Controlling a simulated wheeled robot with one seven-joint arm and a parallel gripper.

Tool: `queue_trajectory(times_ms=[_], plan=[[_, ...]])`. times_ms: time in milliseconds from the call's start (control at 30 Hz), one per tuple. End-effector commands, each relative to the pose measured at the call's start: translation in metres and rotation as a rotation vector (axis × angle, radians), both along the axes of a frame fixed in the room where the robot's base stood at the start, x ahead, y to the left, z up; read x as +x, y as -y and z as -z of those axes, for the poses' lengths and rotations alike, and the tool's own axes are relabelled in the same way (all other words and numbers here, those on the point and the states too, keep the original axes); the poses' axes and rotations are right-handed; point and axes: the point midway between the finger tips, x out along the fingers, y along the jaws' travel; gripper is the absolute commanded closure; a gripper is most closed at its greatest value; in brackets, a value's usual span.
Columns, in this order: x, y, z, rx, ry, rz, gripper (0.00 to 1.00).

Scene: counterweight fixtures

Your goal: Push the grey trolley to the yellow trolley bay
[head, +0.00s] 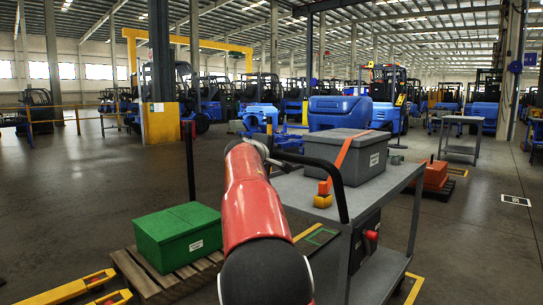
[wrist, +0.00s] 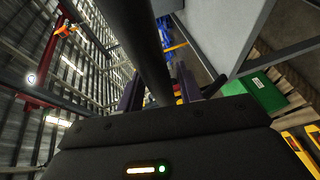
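The grey trolley (head: 372,190) stands right of centre in the head view, with a black push handle (head: 345,190) at its near left end. It carries a grey lidded box (head: 335,155) with an orange strap. My gripper (head: 262,152) is at the far left end of the handle, mostly hidden by my red arm. In the wrist view, my gripper's fingers (wrist: 172,92) stand apart with the black handle bar (wrist: 140,40) between them, and a gap shows to its right. Yellow floor marks (head: 413,289) show beside the trolley; whether they belong to the yellow trolley bay, I cannot tell.
A green box (head: 178,235) sits on a wooden pallet (head: 145,281) at left, near yellow forks (head: 75,287). An orange box (head: 434,175) on a low pallet and a grey table (head: 461,120) stand at right. Open floor lies at far left and right front.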

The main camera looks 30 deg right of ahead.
Motion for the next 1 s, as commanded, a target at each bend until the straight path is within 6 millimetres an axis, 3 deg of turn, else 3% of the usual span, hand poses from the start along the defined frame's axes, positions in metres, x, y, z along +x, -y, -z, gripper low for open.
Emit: queue_trajectory(times_ms=[367, 733, 1000], plan=[[-0.002, -0.001, 0.001, 0.001, -0.001, 0.003, 0.55], [-0.037, -0.046, -0.008, 0.002, 0.001, -0.002, 0.55], [-0.049, -0.059, -0.013, 0.001, -0.002, 0.002, 0.55]])
